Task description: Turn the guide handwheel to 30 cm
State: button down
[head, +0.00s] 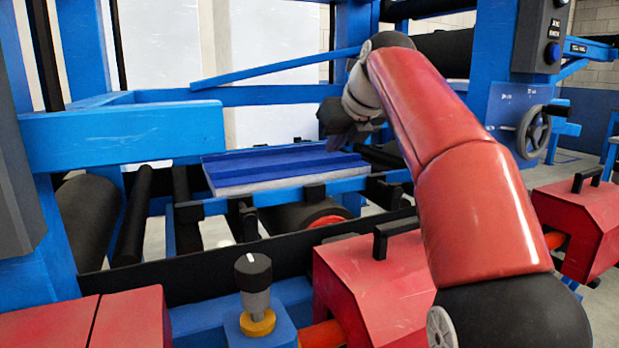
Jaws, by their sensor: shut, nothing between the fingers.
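The guide handwheel (534,132) is a dark grey spoked wheel at the right, standing upright in front of a blue plate (507,106) with small white markings that are too small to read. A dark handle sticks out at its upper right. My gripper (338,140) is dark and shut, with nothing in it. It is at the end of my red arm near the middle of the view, over the far right part of a blue ribbed panel. It is well to the left of the handwheel and apart from it. Its fingertips are hard to make out.
The blue ribbed panel (262,172) lies on a blue frame over rollers. A black knob (253,272) on a brass base stands at the front. Red housings (590,228) with black handles sit low at the right and front. A control box (540,38) hangs above the handwheel.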

aim_at(524, 133)
jog(key=k+l, duration=0.25)
jog(key=k, duration=0.15)
jog(key=k+l, duration=0.25)
jog(key=k, duration=0.15)
